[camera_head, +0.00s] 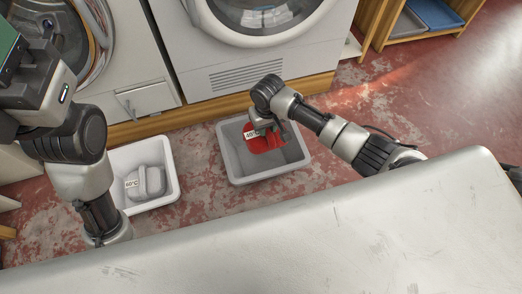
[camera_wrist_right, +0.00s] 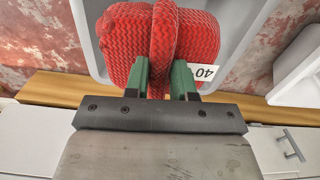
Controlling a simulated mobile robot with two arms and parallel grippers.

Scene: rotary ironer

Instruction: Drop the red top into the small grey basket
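The red top (camera_head: 268,143) is a bundled red cloth with a white tag, inside or just above the grey basket (camera_head: 234,165) on the floor. My right gripper (camera_head: 264,128) points down into this basket. In the right wrist view its two green fingers (camera_wrist_right: 161,80) stand on either side of a raised fold of the red top (camera_wrist_right: 120,45) and pinch it. The tag there reads "40". I cannot tell whether the cloth touches the basket floor. My left gripper (camera_head: 10,45) is raised at the left edge and partly cut off.
A white basket (camera_head: 172,190) with a grey cloth (camera_head: 151,182) tagged 60°C stands to the left. Two white front-loading machines (camera_head: 190,40) stand behind on a wooden plinth (camera_head: 205,108). A large pale surface (camera_head: 330,240) fills the foreground. Bare floor lies between the baskets.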

